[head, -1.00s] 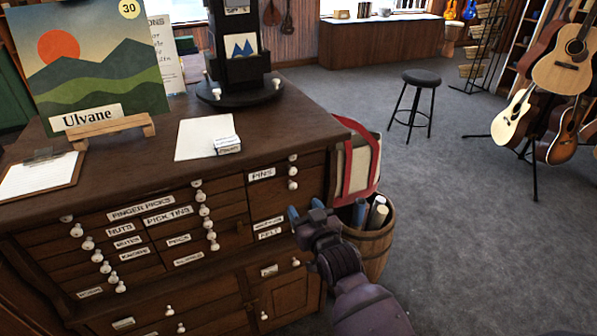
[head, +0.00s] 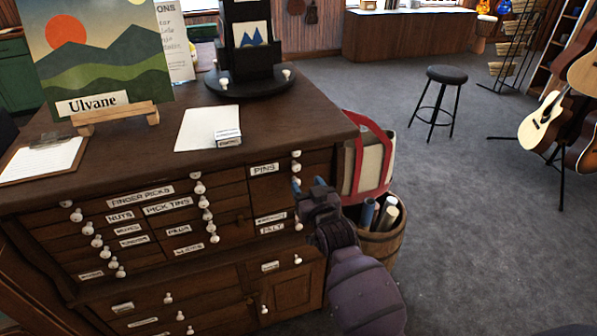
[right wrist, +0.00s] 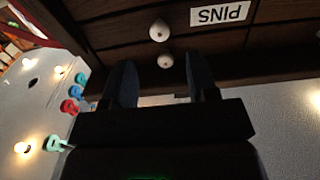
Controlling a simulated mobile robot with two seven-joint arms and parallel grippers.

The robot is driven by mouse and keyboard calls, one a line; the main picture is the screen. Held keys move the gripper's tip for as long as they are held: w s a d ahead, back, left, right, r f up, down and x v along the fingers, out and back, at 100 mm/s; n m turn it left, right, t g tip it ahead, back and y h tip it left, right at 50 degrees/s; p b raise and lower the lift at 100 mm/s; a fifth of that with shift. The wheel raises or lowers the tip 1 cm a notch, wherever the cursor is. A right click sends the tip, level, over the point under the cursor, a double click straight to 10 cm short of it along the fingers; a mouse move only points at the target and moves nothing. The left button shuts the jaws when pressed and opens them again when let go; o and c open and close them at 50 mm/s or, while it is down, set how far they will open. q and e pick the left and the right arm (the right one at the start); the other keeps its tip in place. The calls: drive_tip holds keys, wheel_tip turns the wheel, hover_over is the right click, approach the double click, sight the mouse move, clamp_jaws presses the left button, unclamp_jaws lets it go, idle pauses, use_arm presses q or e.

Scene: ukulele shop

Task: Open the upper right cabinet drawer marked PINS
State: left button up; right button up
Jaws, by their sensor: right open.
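The PINS drawer is at the upper right of the dark wooden cabinet (head: 225,230). Its white label (head: 264,169) reads PINS and also shows upside down in the right wrist view (right wrist: 220,13). White round knobs (head: 297,155) sit in a column right of the label; two show in the right wrist view (right wrist: 159,31). The drawers look closed. My right gripper (head: 307,184) is open in front of the cabinet's right edge, just below the upper knobs. My left gripper is not in view.
A barrel (head: 383,240) with rolled tubes and a cream bag with red straps (head: 368,160) stand close right of the cabinet. A black stool (head: 440,95) stands farther back; grey floor is open at right.

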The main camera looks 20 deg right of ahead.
sight(297, 169)
drive_tip(key=shift+w, duration=3.3)
drive_tip(key=shift+a, duration=0.1)
clamp_jaws()
